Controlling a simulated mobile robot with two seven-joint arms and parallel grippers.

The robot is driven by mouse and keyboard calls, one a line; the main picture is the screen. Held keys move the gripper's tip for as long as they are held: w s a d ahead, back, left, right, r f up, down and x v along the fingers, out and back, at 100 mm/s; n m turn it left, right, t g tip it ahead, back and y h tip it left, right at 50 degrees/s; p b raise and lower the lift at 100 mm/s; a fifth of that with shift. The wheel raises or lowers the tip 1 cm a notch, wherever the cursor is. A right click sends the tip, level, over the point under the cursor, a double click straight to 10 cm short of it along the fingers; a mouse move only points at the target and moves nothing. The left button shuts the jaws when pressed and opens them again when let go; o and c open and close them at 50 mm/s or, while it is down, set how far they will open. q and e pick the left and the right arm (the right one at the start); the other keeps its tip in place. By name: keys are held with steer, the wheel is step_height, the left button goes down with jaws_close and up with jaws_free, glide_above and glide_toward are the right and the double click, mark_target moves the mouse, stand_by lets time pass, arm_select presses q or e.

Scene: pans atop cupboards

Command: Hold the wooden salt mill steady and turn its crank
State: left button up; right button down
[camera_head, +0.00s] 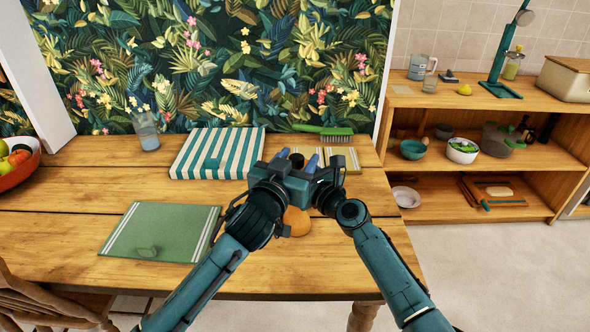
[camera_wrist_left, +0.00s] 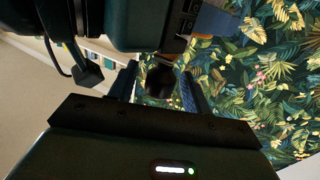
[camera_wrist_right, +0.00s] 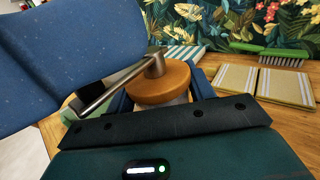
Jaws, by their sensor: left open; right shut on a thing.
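The wooden salt mill shows in the right wrist view as a round, light-brown wooden top (camera_wrist_right: 160,88) with a metal crank arm (camera_wrist_right: 125,85) reaching left to a dark knob (camera_wrist_right: 90,92). My right gripper (camera_wrist_right: 163,92) is shut on the mill, a blue finger on each side below the top. My left gripper (camera_head: 297,161) is open, its blue fingertips pointing up on either side of a dark round piece, apparently the knob, which also shows in the left wrist view (camera_wrist_left: 160,82). In the head view the grippers hide most of the mill; an orange-brown rounded piece (camera_head: 297,221) shows below them.
A teal-and-white striped cloth (camera_head: 190,160), a green brush (camera_head: 335,131) and a smaller striped mat (camera_head: 348,157) lie behind. A green mat (camera_head: 150,222) lies front left, a glass (camera_head: 147,132) stands back left. Shelves (camera_head: 460,155) stand right.

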arm_select(q)
steer(key=shift+v, duration=3.5)
arm_select(e)
steer(key=c, duration=1.1)
jaws_free()
steer(key=c, duration=0.4)
